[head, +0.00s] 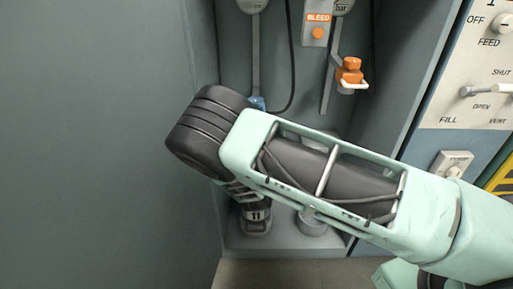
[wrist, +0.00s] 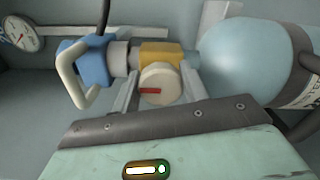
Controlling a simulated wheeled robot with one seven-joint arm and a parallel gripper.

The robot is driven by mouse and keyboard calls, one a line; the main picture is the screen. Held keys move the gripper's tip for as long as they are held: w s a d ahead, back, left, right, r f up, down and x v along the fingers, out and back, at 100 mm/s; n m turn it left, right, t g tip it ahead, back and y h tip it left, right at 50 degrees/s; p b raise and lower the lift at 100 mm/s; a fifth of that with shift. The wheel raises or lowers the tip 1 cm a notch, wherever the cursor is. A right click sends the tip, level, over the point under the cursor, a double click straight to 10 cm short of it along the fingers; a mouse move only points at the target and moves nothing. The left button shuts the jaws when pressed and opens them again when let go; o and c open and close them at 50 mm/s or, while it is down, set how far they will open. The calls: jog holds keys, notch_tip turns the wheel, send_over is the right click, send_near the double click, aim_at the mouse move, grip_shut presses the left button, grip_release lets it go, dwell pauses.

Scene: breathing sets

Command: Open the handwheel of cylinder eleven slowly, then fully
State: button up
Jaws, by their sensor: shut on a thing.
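In the wrist view, a cream round handwheel (wrist: 160,84) with a red mark sits on a yellow valve body (wrist: 160,55). The valve joins a pale blue cylinder (wrist: 240,62) on the right. A blue connector (wrist: 88,62) with a cream bail (wrist: 70,82) is on the valve's left side. In the head view my arm hides the handwheel and gripper; a blue fitting (head: 257,103) shows just above it.
An orange connector (head: 350,72) with a cream bail hangs at the upper right of the grey bay. A BLEED plate (head: 318,22) is above it. A control panel (head: 475,75) with a lever is at far right. A gauge (wrist: 22,34) is at left in the wrist view.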

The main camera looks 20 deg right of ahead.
jog(key=shift+f, duration=0.15)
jog(key=o, duration=1)
jog(key=p+v, duration=0.1)
jog(key=v, duration=1.6)
jog(key=shift+s, duration=0.25)
